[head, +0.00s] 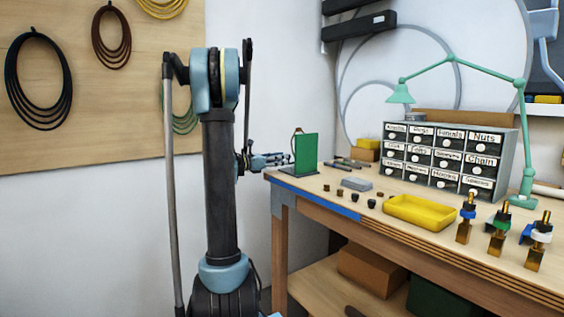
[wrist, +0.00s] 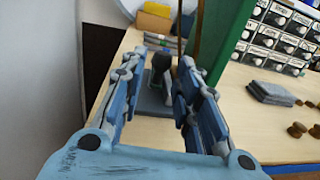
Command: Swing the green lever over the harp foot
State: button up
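A flat green upright piece (head: 306,154) stands on a dark base plate at the left end of the bench; it also shows at the upper right in the wrist view (wrist: 222,32). I cannot tell whether it is the green lever. A thin brown loop, perhaps the harp (head: 297,132), rises beside it; its foot cannot be made out clearly. In the wrist view a grey base plate (wrist: 152,103) and a dark upright part (wrist: 161,66) lie beyond my fingers. My gripper (wrist: 160,80) is open, its fingers apart with nothing seen held, just left of the green piece (head: 268,159).
On the bench (head: 340,200) are a grey block (head: 356,184), several small dark knobs, a yellow tray (head: 419,211), three brass pieces with coloured collars (head: 497,234), a labelled drawer cabinet (head: 447,158) and a green lamp (head: 522,150). The wall is at the left.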

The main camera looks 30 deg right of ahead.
jog(key=shift+d, duration=1)
grip_shut()
jog(key=shift+w, duration=0.1)
jog(key=shift+w+m+g, duration=0.35)
jog(key=shift+m+g, duration=0.2)
jog(key=shift+g, duration=0.3)
jog(key=shift+w+m+g, duration=0.35)
jog(key=shift+m+g, duration=0.2)
jog(key=shift+g, duration=0.3)
jog(key=g, duration=0.1)
jog(key=w+m+g+y, duration=0.1)
jog(key=m+g, duration=0.1)
jog(key=shift+w+d+g, duration=0.25)
jog(key=shift+d+g, duration=0.05)
jog(key=shift+w+d+m+g+y, duration=0.25)
jog(key=shift+w+m+g+y, duration=0.1)
jog(key=shift+m+g+y, duration=0.5)
jog(key=shift+w+d+m+g+y, duration=0.3)
jog(key=shift+m+g+y, duration=0.3)
jog(key=shift+g, duration=0.4)
jog(key=shift+w+d+m+g+y, duration=0.2)
jog(key=shift+w+m+g+y, duration=0.3)
jog(key=shift+m+g, duration=0.4)
jog(key=shift+g+y, duration=0.25)
